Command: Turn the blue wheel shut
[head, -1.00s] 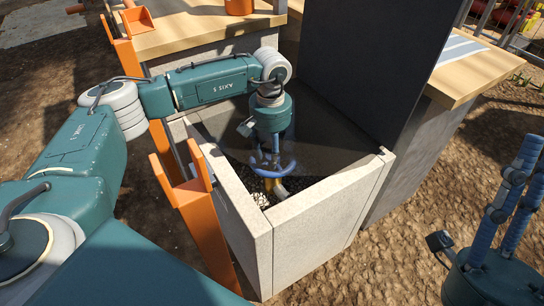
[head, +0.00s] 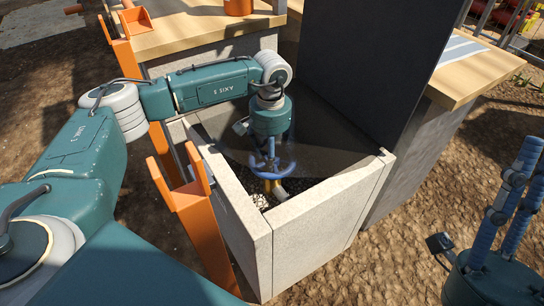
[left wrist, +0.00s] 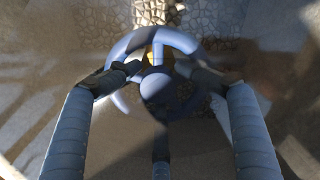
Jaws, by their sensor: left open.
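The blue wheel (head: 289,168) sits low inside the stone-walled box in the head view, above a yellow-brown fitting (head: 272,186). In the left wrist view the wheel (left wrist: 157,36) shows its rim, hub and spokes. My left gripper (head: 268,160) points down over the wheel from above. In the left wrist view its two fingers (left wrist: 158,75) are spread, with their tips at opposite sides of the rim. Whether the tips touch the rim is unclear. My right gripper (head: 527,150) points up at the right edge, away from the wheel; its opening is hard to judge.
The pale stone box (head: 315,220) surrounds the wheel, with gravel on its floor. A dark upright panel (head: 375,60) stands behind it at the right. An orange forked post (head: 200,215) stands close to its left side, near my left arm. Wooden counters (head: 195,28) lie behind.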

